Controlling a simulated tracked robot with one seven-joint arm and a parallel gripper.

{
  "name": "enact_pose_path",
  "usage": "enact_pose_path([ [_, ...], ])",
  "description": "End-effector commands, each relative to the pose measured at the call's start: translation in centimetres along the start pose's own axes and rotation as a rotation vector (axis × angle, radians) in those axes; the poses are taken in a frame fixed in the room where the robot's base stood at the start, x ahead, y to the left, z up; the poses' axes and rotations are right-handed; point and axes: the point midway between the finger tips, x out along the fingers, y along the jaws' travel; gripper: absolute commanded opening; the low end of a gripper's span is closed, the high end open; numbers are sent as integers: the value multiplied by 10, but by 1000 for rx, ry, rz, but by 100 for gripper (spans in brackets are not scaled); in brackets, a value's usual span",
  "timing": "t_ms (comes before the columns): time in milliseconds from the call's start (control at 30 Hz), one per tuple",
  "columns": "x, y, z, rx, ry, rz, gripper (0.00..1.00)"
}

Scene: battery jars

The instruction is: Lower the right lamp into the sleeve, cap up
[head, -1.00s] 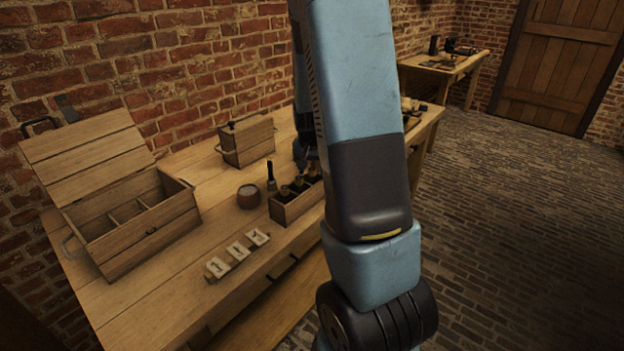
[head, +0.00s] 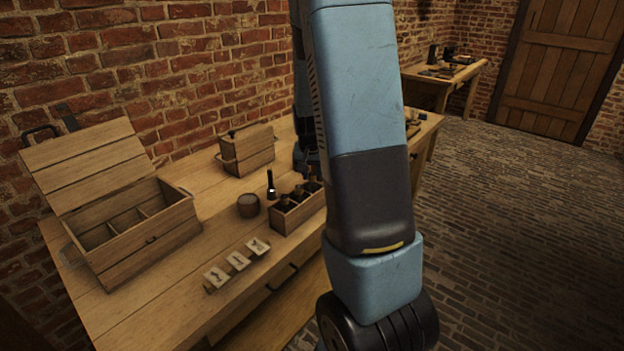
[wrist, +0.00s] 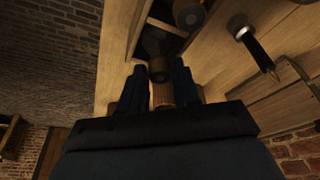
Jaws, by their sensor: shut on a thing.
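My gripper (wrist: 160,88) is shut on a lamp (wrist: 162,95), a short cylinder with a ribbed brown body and a dark round end. The dark end points toward the wooden crate (wrist: 112,60); I cannot tell whether it touches it. A dark compartment lies just beyond the lamp. In the head view my gripper is mostly hidden behind my arm, at the far side of the crate (head: 292,222). Several dark, brown-topped pieces (head: 300,193) stand in the crate. A slim dark piece with a pale spot (head: 271,184) stands beside it; it also shows in the wrist view (wrist: 255,45).
A round brown pot (head: 248,206) stands left of the crate. A row of marked cards (head: 238,262) lies in front. An open wooden box (head: 150,240) is at left and a closed one (head: 247,150) at the back. Bare bench lies between them.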

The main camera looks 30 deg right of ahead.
Motion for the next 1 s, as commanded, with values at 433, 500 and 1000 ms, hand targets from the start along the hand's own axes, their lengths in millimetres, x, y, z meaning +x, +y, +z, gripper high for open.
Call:
enact_pose_path([
  [433, -72, 0, -23, -1, 3, -2, 6],
  [500, -77, -1, -23, -1, 1, -1, 6],
  [1000, -109, -53, -2, -4, 1, -2, 6],
])
